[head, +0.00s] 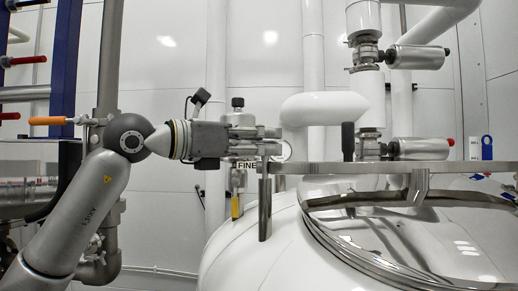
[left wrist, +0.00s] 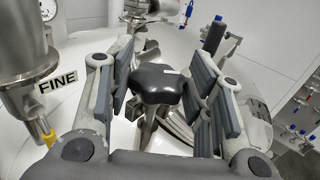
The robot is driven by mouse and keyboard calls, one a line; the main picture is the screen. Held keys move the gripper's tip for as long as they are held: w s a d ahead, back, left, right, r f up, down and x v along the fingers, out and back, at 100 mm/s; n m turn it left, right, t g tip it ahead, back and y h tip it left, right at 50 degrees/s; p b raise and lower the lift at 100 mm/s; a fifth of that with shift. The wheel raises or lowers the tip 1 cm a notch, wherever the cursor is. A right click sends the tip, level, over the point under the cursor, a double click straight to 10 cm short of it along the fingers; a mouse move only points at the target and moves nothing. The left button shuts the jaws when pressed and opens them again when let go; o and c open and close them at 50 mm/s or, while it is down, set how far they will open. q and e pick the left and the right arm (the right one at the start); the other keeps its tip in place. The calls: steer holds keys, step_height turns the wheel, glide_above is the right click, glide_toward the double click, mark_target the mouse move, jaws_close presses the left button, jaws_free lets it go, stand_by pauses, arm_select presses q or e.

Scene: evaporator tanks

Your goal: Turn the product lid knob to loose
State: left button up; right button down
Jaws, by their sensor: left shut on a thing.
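The black lobed lid knob (left wrist: 158,86) shows in the middle of the left wrist view, with a small light mark on its top. My left gripper (left wrist: 159,80) has its grey padded fingers on both sides of the knob and is shut on it. In the head view my left gripper (head: 272,141) reaches in from the left above the edge of the white tank (head: 235,255). I cannot make out the knob there, as the gripper hides it. The shiny steel lid (head: 400,220) is at the right. My right gripper is not in view.
A steel rail (head: 370,168) runs above the lid, on a post (head: 265,205). White pipes with valves (head: 416,58) rise behind. A yellow-handled valve (head: 236,207) is below the gripper. In the left wrist view, a steel fitting (left wrist: 25,75) stands close at the left by a FINE label (left wrist: 58,80).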

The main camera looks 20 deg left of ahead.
arm_select(q)
steer(key=n+t+y+b, duration=0.2)
steer(key=y, duration=0.1)
steer(key=n+t+y+b, duration=0.1)
steer(key=y+b, duration=0.1)
steer(key=shift+s+d+f+n, duration=0.1)
steer(key=shift+s+d+n, duration=0.1)
steer(key=shift+d+n, duration=0.15)
steer(key=shift+r+n+t+y+b, duration=0.2)
steer(key=shift+n+t+y+b, duration=0.2)
steer(key=shift+n+y+b, duration=1.05)
steer(key=shift+y+p, duration=0.45)
steer(key=shift+p, duration=0.05)
steer(key=o, duration=1)
